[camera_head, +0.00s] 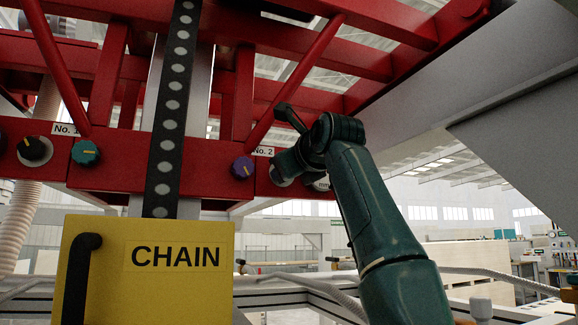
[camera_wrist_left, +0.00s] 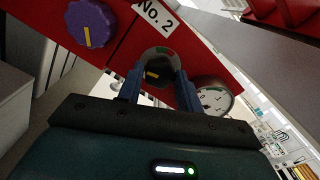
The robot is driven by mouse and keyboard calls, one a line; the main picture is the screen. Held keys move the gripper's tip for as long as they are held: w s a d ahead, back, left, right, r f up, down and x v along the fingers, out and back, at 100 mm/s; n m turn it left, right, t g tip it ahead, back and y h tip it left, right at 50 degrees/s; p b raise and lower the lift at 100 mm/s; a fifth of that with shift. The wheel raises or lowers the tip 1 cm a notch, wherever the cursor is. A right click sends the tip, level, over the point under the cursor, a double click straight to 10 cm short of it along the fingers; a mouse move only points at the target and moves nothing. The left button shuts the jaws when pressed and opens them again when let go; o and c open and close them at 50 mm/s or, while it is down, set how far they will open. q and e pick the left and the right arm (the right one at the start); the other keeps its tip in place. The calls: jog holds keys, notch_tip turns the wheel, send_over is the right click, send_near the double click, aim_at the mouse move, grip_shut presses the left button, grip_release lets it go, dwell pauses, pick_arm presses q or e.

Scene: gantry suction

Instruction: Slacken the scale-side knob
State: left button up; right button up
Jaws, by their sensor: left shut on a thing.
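A dark knob with a yellow pointer line (camera_wrist_left: 153,72) sits on the red beam under the "No. 2" label, between a purple knob (camera_wrist_left: 90,23) and a round white dial (camera_wrist_left: 214,97) in the left wrist view. A pale ring with a green mark surrounds it. My left gripper (camera_wrist_left: 159,78) is shut on this dark knob, one finger on each side. In the head view my left gripper (camera_head: 284,167) hides most of that knob, and the dial (camera_head: 321,184) is partly covered by my arm. The purple knob (camera_head: 243,168) is free beside it. My right gripper is not in view.
A black knob (camera_head: 35,150) and a teal knob (camera_head: 86,153) are on the red beam (camera_head: 120,176) near "No. 1". A yellow box marked CHAIN (camera_head: 185,290) with a black handle hangs below. Red struts and a grey beam (camera_head: 480,100) are close above my arm.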

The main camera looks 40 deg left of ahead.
pick_arm(q)
jog(key=o, duration=1)
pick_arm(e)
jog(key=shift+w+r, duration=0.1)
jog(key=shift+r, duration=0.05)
pick_arm(q)
jog(key=b+v, duration=0.4)
jog(key=v, duration=0.9)
jog(key=shift+b, duration=0.4)
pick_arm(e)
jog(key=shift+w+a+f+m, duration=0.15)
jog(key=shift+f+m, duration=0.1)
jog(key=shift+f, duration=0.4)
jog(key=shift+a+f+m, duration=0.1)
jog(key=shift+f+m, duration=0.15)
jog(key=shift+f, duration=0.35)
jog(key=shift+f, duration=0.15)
